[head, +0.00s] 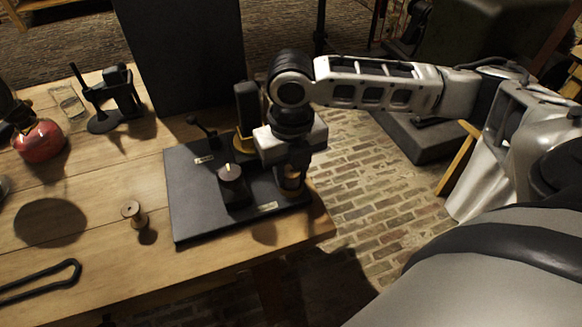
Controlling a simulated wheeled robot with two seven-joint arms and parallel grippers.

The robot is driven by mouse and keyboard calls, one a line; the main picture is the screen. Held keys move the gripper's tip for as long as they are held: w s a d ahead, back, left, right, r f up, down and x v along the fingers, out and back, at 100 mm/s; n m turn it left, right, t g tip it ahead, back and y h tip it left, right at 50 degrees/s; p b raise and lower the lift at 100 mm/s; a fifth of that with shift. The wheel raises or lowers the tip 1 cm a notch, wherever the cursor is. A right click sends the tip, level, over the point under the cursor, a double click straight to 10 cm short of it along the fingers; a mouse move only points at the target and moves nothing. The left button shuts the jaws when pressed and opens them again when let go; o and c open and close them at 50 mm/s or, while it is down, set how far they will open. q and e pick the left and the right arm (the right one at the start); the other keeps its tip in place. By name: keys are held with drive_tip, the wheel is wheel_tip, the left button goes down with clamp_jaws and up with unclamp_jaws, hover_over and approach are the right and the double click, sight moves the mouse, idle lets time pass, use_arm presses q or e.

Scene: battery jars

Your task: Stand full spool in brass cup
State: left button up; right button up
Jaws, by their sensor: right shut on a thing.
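My right gripper (292,172) reaches down over the right part of the black base board (195,221). It is shut on a small copper-brown thing (291,182), which looks like the full spool. The fingers hide much of it, and I cannot tell whether its lower end touches anything. A brass-coloured part (243,143), perhaps the brass cup, shows at the foot of a black upright behind the gripper, partly hidden. A bare-looking wooden spool (133,214) stands on the table left of the board. My left gripper is not in view.
The board carries a black knob (231,174) and a small lever (203,127). A black stand (112,100), a glass (68,101) and a red vessel (40,143) stand at the back left. The wooden table (100,180) has clear room between.

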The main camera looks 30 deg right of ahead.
sight(291, 171)
drive_tip(key=shift+s+f, duration=0.25)
drive_tip(key=shift+f, duration=0.3)
drive_tip(key=o, duration=0.8)
drive_tip(key=shift+o, duration=0.7)
drive_tip(key=shift+a, duration=0.15)
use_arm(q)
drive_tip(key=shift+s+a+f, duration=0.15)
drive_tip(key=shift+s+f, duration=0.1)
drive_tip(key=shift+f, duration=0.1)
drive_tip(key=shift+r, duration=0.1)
use_arm(e)
drive_tip(key=shift+w+d+r, duration=0.2)
drive_tip(key=shift+d+r, duration=0.05)
drive_tip(key=shift+r, duration=0.15)
use_arm(q)
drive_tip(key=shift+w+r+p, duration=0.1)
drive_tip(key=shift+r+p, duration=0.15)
drive_tip(key=shift+p, duration=0.6)
use_arm(e)
wheel_tip(291, 171, up, 13)
drive_tip(key=shift+f, duration=0.2)
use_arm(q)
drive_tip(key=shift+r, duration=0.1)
use_arm(e)
drive_tip(key=shift+a, duration=0.15)
